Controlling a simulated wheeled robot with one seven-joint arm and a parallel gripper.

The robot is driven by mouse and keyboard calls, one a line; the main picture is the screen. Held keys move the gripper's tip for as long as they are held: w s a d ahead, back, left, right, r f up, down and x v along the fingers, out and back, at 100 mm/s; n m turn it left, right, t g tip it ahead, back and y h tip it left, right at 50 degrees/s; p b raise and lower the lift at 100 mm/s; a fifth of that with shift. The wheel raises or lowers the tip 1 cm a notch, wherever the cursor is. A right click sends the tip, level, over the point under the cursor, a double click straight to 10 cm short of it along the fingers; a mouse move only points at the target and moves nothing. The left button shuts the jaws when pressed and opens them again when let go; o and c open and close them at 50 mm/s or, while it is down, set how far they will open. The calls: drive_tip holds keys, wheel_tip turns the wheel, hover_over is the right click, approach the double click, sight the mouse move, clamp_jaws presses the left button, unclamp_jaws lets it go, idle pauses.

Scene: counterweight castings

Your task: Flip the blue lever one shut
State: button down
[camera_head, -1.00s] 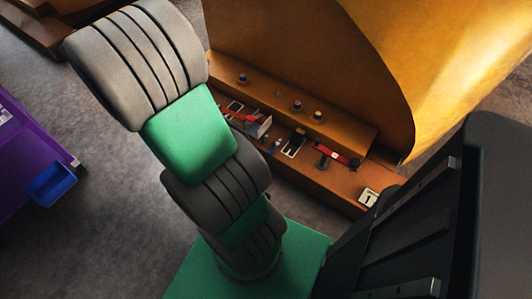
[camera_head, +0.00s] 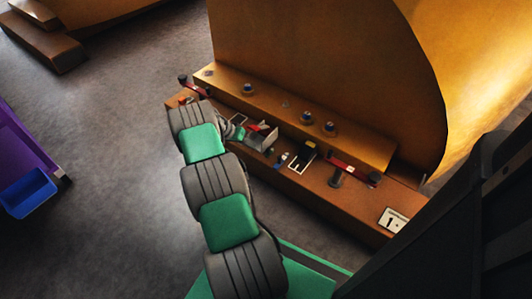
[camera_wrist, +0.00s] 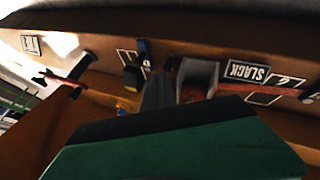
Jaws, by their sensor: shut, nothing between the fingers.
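The blue lever (camera_wrist: 145,47) shows dark blue in the wrist view, with a black knob and a white outlined frame beside it. In the head view the blue lever (camera_head: 305,151) is small and looks almost black on the brown ledge, so its exact angle is unclear. My gripper (camera_wrist: 157,88) is shut and empty, its dark fingers close in front of the lever and grey bracket. I cannot tell whether they touch anything.
A red lever (camera_head: 350,172) stands right of the blue one, and another (camera_head: 188,86) at the ledge's left end. A small blue-tipped item (camera_head: 283,160) lies near the bracket. The large orange casting (camera_head: 310,60) rises behind.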

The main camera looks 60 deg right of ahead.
drive_tip(key=b+x, duration=0.4)
drive_tip(key=x, duration=0.6)
drive_tip(key=shift+s+f, duration=0.1)
drive_tip(key=shift+f, duration=0.1)
drive_tip(key=s, duration=0.3)
drive_tip(key=shift+s+d+r, duration=0.15)
drive_tip(key=shift+d+r, duration=0.1)
drive_tip(key=shift+r, duration=0.05)
drive_tip(key=shift+s, duration=0.1)
drive_tip(key=shift+s+r, duration=0.1)
drive_tip(key=shift+s, duration=0.1)
